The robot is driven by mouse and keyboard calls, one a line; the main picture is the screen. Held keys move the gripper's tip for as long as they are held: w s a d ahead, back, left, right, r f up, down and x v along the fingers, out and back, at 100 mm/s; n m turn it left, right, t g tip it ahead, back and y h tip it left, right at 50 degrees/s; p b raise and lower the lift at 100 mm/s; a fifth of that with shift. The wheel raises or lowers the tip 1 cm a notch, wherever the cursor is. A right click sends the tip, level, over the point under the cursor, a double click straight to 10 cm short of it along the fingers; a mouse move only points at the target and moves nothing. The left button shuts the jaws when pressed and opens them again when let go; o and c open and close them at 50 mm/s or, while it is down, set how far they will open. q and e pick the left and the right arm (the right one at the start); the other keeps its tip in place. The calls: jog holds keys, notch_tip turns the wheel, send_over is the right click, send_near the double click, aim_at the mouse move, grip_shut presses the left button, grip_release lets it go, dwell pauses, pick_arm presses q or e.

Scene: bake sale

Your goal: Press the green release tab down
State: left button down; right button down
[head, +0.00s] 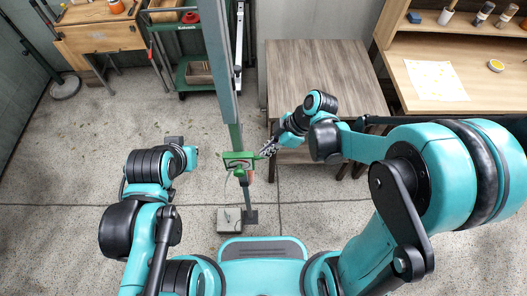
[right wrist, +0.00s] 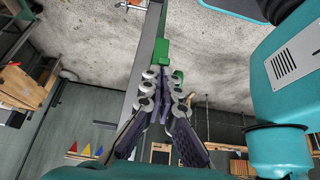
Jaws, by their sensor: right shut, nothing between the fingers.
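A green mechanism (head: 238,159) is mounted on a tall grey-green post in the middle of the head view. In the right wrist view, a green part (right wrist: 163,51) shows on the post just beyond my fingertips. I cannot tell for sure which piece is the release tab. My right gripper (head: 268,150) is just right of the green mechanism, with its fingers pointing towards it. It also shows in the right wrist view (right wrist: 163,76), fingertips together and empty. Whether they touch the green part is unclear. My left gripper (head: 175,141) is left of the post, apart from it; its fingers are not clear.
A wooden table (head: 322,75) stands behind my right gripper. A desk with a paper sheet (head: 436,80) is at the right. A green cart (head: 190,72) and a wooden workbench (head: 100,33) stand at the back left. A grey block (head: 229,219) sits at the post's foot.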

jog(key=shift+d+f+y+b, duration=0.2)
jog(key=shift+y+b, duration=0.2)
jog(key=shift+y, duration=0.15)
jog(key=shift+d+f+y+b, duration=0.2)
jog(key=shift+y+b, duration=0.2)
jog(key=shift+y, duration=0.15)
jog(key=shift+a, duration=0.2)
jog(key=shift+a+r, duration=0.2)
jog(key=shift+a, duration=0.45)
